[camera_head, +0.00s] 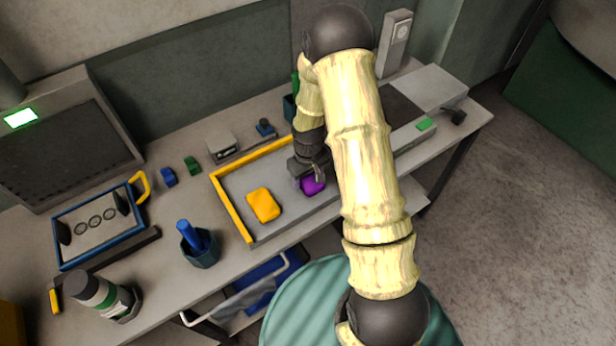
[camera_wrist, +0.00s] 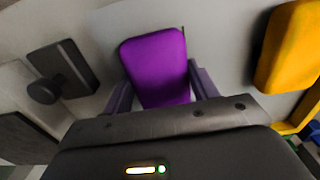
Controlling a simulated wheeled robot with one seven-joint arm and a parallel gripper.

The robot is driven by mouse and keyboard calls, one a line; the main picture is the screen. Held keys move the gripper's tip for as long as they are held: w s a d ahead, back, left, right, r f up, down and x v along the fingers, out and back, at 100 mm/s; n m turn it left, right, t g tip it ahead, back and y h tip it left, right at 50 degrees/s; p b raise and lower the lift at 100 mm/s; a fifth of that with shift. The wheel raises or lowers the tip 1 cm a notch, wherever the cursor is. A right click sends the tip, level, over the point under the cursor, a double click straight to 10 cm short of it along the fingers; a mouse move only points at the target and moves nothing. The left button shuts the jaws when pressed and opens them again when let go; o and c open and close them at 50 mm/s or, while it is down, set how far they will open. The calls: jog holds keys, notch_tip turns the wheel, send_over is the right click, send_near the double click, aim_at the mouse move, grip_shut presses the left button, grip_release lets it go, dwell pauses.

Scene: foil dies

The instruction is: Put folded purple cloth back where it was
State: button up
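The folded purple cloth (camera_head: 313,186) is at the grey, yellow-rimmed tray, right of a yellow block-like cloth or sponge (camera_head: 263,205). My gripper (camera_head: 311,174) is low over the tray, right at the purple cloth and partly covering it in the head view. In the wrist view, the purple cloth (camera_wrist: 157,68) is between the two fingers of my gripper (camera_wrist: 158,80), one at each side and very close to it. Whether the fingers press on it, and whether it rests on the tray, I cannot tell. The yellow item (camera_wrist: 288,45) shows at the right.
The tray's yellow rim (camera_head: 231,208) runs along its left and back. My arm hides part of the bench's right.

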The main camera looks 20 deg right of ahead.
aim_at(309, 179)
jog(key=o, duration=0.4)
jog(key=shift+r, duration=0.1)
notch_tip(309, 179, up, 12)
jog(key=shift+r+b, duration=0.1)
jog(key=shift+b, duration=0.95)
jog(key=shift+s, duration=0.1)
jog(key=s+r+m+t, duration=0.1)
jog(key=s+r, duration=0.1)
jog(key=s, duration=0.2)
jog(key=s+r+m, duration=0.1)
jog(key=s+r, duration=0.1)
jog(key=s, duration=0.3)
jog(key=s+r+m+t, duration=0.1)
jog(key=s+r, duration=0.2)
jog(key=s, duration=0.2)
jog(key=shift+s+r+m+t, duration=0.1)
jog(key=shift+m+t, duration=0.2)
